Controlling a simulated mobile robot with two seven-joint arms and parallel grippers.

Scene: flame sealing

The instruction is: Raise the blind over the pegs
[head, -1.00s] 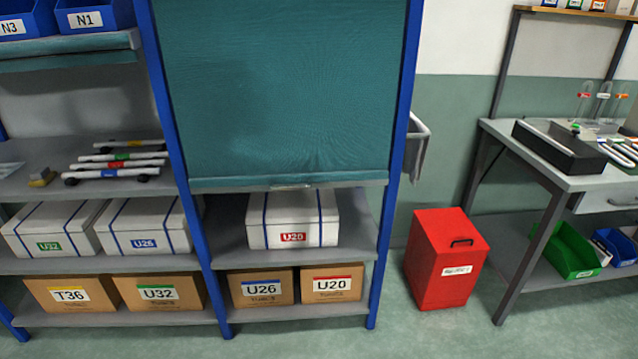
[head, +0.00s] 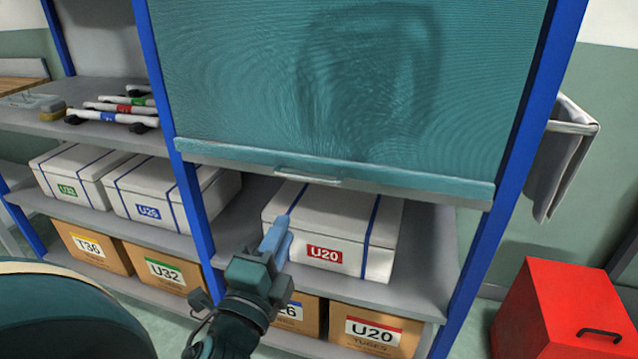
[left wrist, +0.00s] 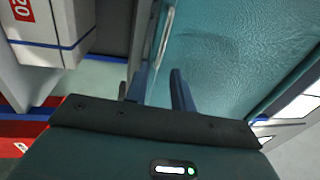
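The teal blind (head: 350,90) is lowered between the blue posts of the shelf unit; no pegs show, and whatever is behind it is hidden. Its bottom bar carries a small grey handle (head: 307,177). My left gripper (head: 279,228) is below the handle and nearer to me, in front of the white U20 box, not touching the handle as far as I can tell. In the left wrist view its two blue fingers (left wrist: 159,82) stand apart and empty, with the handle (left wrist: 165,35) ahead beyond the gap and the blind (left wrist: 235,60) to the right. My right gripper is not in view.
A white U20 box (head: 335,228) sits on the shelf under the blind, with cardboard boxes (head: 372,328) below. A blue post (head: 510,170) borders the blind on the right. A red bin (head: 570,315) stands on the floor at right.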

